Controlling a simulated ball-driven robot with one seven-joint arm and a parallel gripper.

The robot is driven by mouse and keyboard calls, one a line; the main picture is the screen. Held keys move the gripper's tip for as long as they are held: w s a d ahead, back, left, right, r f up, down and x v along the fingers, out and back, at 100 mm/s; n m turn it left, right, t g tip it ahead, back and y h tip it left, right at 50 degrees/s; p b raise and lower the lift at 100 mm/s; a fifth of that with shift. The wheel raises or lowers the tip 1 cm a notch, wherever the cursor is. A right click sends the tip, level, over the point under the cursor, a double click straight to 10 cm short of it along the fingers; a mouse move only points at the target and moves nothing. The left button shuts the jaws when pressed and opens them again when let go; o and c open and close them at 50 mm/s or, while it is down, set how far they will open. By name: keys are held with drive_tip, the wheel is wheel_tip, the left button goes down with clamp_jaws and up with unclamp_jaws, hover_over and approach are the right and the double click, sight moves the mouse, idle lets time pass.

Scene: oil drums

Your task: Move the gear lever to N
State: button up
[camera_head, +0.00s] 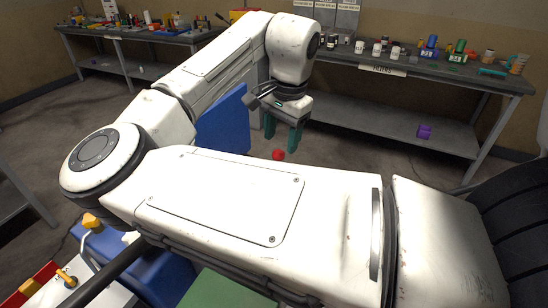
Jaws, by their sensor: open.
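My gripper (282,133) is in the upper middle of the head view, with its green fingers pointing down and spread apart. No object shows between the fingers. A small red rounded thing (278,155) appears just below the fingertips in the picture. I cannot tell whether it is the gear lever's knob, or how far below the fingers it is. No lever shaft and no N mark can be made out. My own white arm covers much of the middle and lower view and may hide the lever.
A blue panel (223,122) stands left of my gripper. A grey workbench (452,79) with jars runs along the back right, and another bench (150,38) stands back left. Yellow-knobbed items (92,221) are at lower left. Open floor (370,146) lies right of my gripper.

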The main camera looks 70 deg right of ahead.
sight(278, 160)
drive_tip(key=f, duration=0.7)
drive_tip(key=shift+w+d+f+p, duration=0.15)
drive_tip(key=shift+w+f+p, duration=0.15)
drive_tip(key=shift+w+f, duration=0.1)
clamp_jaws()
